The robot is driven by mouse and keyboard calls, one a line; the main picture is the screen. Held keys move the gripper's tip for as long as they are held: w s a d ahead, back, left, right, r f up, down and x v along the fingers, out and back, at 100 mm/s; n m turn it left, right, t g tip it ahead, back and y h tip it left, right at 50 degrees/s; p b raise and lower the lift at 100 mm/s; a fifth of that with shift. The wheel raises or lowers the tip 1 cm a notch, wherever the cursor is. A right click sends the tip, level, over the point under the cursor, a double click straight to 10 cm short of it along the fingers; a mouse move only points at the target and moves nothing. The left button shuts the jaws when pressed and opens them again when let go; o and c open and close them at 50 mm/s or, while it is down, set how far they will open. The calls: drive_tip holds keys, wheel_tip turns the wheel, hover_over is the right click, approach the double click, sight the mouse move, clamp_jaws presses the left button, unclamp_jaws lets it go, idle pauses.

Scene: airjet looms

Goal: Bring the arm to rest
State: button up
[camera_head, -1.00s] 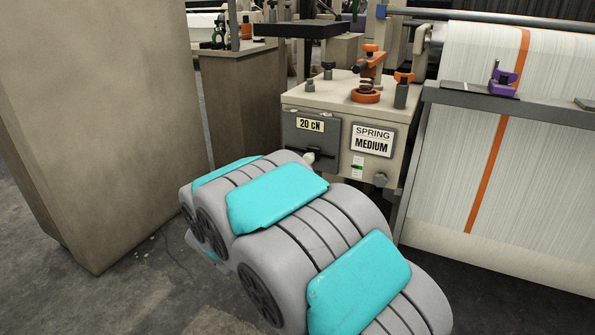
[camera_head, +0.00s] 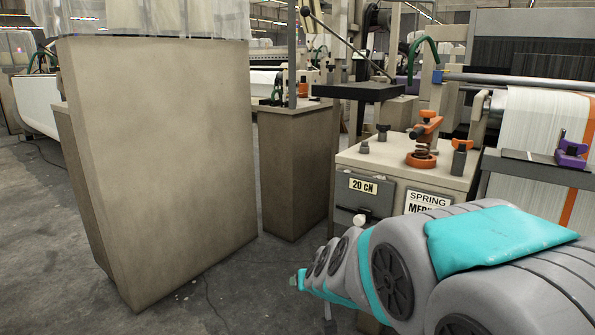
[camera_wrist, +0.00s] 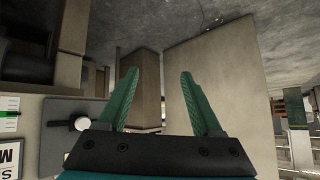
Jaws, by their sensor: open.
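My arm (camera_head: 400,262), grey with turquoise pads, reaches in from the lower right in the head view, in front of the loom's control box (camera_head: 372,160). Its far end points left, low over the floor. My gripper (camera_wrist: 158,90) shows in the wrist view with two green fingers apart and nothing between them. The wrist view is turned over, with the floor at the top. A grey drawer-like panel with a white knob (camera_wrist: 82,124) lies to the left of the fingers. In the head view the gripper's fingers are not clearly seen.
A large beige cabinet (camera_head: 160,150) stands at the left, and a smaller one (camera_head: 297,165) behind it. Floor (camera_head: 250,290) is free between cabinet and arm. The box carries an orange spring tensioner (camera_head: 424,140). The loom's white warp sheet (camera_head: 525,120) is at the right.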

drive_tip(key=s+d+f+g, duration=0.1)
drive_tip(key=s+d+g, duration=0.2)
drive_tip(key=s, duration=0.9)
drive_tip(key=s+d+f+g+h, duration=0.1)
drive_tip(key=s+d+g, duration=0.3)
drive_tip(key=s, duration=0.8)
drive_tip(key=s+d+f+m+g+h, duration=0.1)
drive_tip(key=s+d+g, duration=0.3)
drive_tip(key=s, duration=0.8)
drive_tip(key=shift+s+d+f, duration=0.15)
drive_tip(key=shift+d+f, duration=0.35)
drive_tip(key=shift+d, duration=0.3)
drive_tip(key=shift+o, duration=0.2)
